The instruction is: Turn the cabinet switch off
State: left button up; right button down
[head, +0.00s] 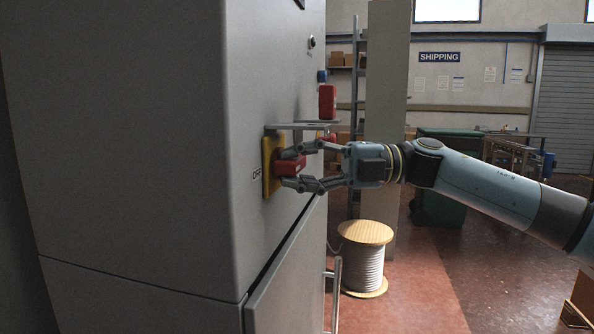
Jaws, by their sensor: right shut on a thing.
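The grey cabinet (140,130) fills the left of the head view. On its right face is a yellow switch plate (267,182) with a red switch handle (290,168). An "OFF" label (256,175) is on the cabinet just left of the plate. My right gripper (288,168) comes in from the right and is shut on the red handle, one finger above and one below. The fingers hide part of the handle. My left gripper is not in view.
A grey shelf or bracket (298,126) juts out just above the switch. A red object (327,101) stands above it. A cable spool (364,265) stands on the floor, and a green bin (440,185) stands behind my right arm.

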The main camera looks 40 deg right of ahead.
jog(key=shift+f, duration=0.1)
dwell(0.4)
jog(key=c, duration=1.1)
grip_release()
jog(key=shift+d, duration=0.1)
jog(key=shift+v, duration=5.9)
